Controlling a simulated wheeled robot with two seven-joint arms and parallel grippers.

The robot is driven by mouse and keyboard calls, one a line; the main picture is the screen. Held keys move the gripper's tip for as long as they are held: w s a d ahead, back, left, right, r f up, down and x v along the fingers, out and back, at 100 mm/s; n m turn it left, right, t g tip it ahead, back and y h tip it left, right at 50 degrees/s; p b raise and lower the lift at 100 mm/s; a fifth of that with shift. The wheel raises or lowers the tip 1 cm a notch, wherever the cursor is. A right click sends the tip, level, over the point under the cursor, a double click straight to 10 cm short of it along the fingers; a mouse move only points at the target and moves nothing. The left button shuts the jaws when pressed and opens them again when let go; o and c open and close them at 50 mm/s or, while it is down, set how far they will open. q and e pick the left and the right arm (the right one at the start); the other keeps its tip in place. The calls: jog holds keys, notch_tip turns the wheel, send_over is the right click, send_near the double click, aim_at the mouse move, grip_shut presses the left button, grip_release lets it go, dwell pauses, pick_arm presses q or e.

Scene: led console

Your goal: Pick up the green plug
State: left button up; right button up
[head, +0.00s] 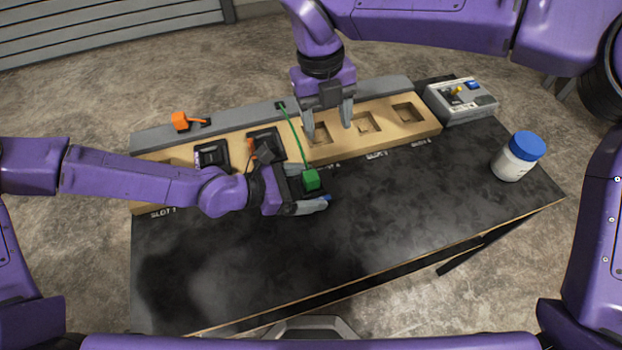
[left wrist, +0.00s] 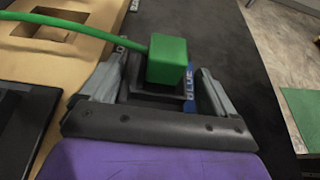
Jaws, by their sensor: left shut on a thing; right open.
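The green plug (head: 311,180) is a small green block at my left gripper (head: 309,194). In the left wrist view the green plug (left wrist: 167,60) sits over a black block (left wrist: 155,92) between the fingers. The fingers are shut on this black block, with a gap between them and the plug's sides. A blue strip reading "BLUE" (left wrist: 190,85) is beside the right-hand finger. A green cable (head: 295,138) runs from the plug to the grey rail. My right gripper (head: 328,120) is open and empty above the wooden board's slots.
The wooden slot board (head: 432,123) lies along the table's back, with black modules (head: 212,156) in its left slots. An orange plug (head: 180,121) is on the grey rail (head: 233,113). A switch box (head: 475,105) and a blue-lidded jar (head: 517,157) stand at the right. The table's front (head: 380,235) is clear.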

aim_at(311, 175)
jog(key=s+a+r+y, duration=0.1)
jog(key=s+a, duration=0.2)
jog(key=shift+g, duration=0.3)
jog(key=f, duration=0.3)
jog(key=s+f, duration=0.1)
jog(key=f, duration=0.7)
jog(key=shift+s+f, duration=0.15)
jog(key=shift+s, duration=0.05)
jog(key=c, duration=1.1)
